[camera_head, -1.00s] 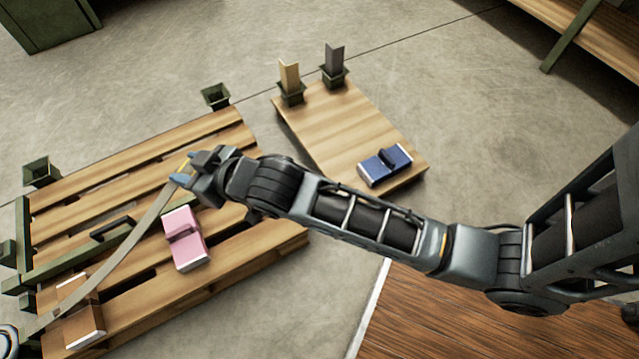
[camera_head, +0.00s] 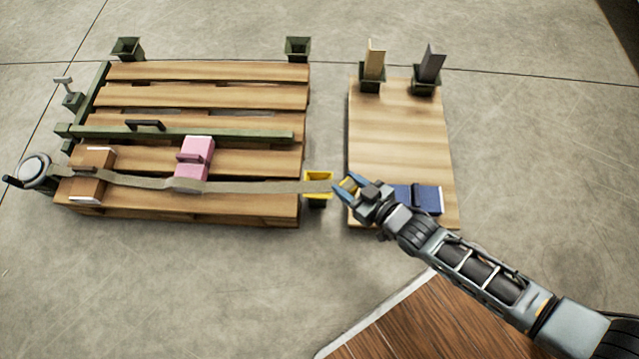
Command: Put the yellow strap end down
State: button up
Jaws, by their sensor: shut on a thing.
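A beige strap (camera_head: 245,187) runs from a round reel (camera_head: 35,170) at the far left across the pallet to my gripper. Its yellow end (camera_head: 348,184) is held between the blue fingertips of my gripper (camera_head: 346,187), which is shut on it. The strap passes over the brown block (camera_head: 92,172) and along the near edge of the pink block (camera_head: 195,157). The gripper is over the gap between pallet and board, close to the right of a yellow-rimmed dark holder (camera_head: 318,180). The strap crosses in front of this holder's opening in the picture; I cannot tell whether it touches.
A slatted pallet (camera_head: 200,72) with a green bar (camera_head: 220,134) lies at left. A wooden board (camera_head: 395,135) at right carries a blue block (camera_head: 427,199), partly hidden by my gripper, and two posts in sockets. Green sockets (camera_head: 298,48) stand behind the pallet.

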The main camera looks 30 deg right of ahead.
jog(key=shift+s+d+f+b, duration=0.1)
jog(key=shift+s+f+b, duration=0.05)
jog(key=shift+f, duration=0.3)
jog(key=shift+s+d+f+b, duration=0.1)
jog(key=shift+f+b, duration=0.05)
jog(key=shift+f, duration=0.25)
jog(key=shift+w+a+f+b, duration=0.45)
jog(key=shift+w+f+b, duration=1)
jog(key=shift+w+f, duration=0.3)
jog(key=shift+w+a+f+b, duration=0.5)
jog(key=shift+w+f+b, duration=0.95)
jog(key=shift+w+f, duration=0.3)
jog(key=shift+w+a+f+b, duration=0.45)
jog(key=shift+w+f+b, duration=1)
jog(key=shift+w+f, duration=0.3)
jog(key=shift+f, duration=0.1)
jog(key=o, duration=1.1)
jog(key=shift+s+d+r+p, duration=0.15)
jog(key=shift+r+p, duration=0.15)
jog(key=shift+r, duration=0.1)
jog(key=p+v, duration=0.6)
jog(key=v, duration=0.5)
jog(key=shift+s, duration=0.3)
